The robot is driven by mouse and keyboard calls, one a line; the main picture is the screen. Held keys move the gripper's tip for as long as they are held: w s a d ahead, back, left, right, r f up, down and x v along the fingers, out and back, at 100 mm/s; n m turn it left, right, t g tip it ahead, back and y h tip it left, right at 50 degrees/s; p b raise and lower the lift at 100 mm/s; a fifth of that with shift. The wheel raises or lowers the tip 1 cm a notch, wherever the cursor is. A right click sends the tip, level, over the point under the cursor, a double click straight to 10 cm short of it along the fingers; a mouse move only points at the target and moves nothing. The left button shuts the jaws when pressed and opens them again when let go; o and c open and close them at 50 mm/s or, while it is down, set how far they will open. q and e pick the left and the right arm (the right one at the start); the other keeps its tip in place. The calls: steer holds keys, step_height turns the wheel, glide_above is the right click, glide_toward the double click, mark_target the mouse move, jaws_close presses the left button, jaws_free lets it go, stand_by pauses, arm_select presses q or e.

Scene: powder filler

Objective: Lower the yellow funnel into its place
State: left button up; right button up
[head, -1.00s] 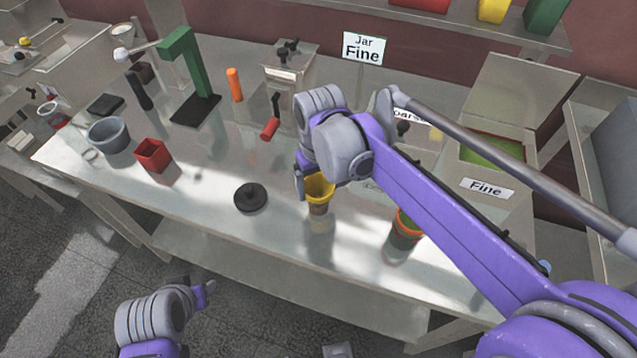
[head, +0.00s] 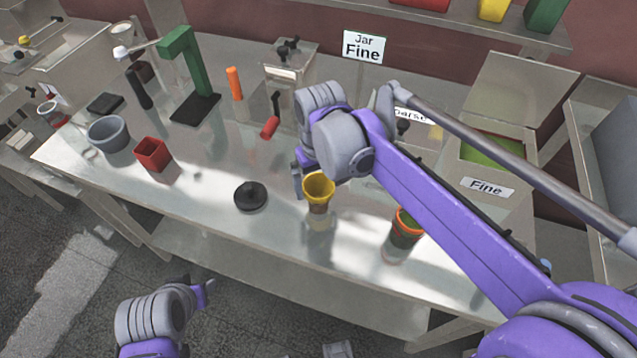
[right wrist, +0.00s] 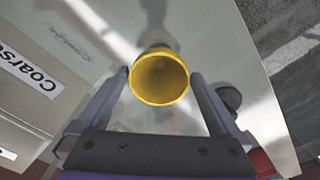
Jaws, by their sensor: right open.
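The yellow funnel (head: 319,187) stands upright in the head view near the front edge of the steel table, on top of a small brownish vessel (head: 318,208). In the right wrist view the funnel (right wrist: 159,80) shows its round open mouth between my two fingers. My right gripper (right wrist: 159,76) is open, with a finger on each side of the funnel and small gaps to its rim. In the head view my right gripper (head: 303,180) is just behind and left of the funnel. My left gripper (head: 207,291) is low, in front of the table; its jaws are not clear.
A black round lid (head: 250,196) lies left of the funnel. An orange-rimmed jar (head: 407,226) stands to the right. A red square cup (head: 152,154), a grey bowl (head: 109,134) and a green stand (head: 188,75) are further left. A Fine bin (head: 487,187) stands at right.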

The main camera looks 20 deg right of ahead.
arm_select(q)
steer(key=shift+w+r+p, duration=0.15)
steer(key=shift+r+p, duration=0.15)
steer(key=shift+r, duration=0.15)
arm_select(e)
step_height(320, 180, up, 10)
steer(key=shift+s+r, duration=0.1)
steer(key=shift+s, duration=0.05)
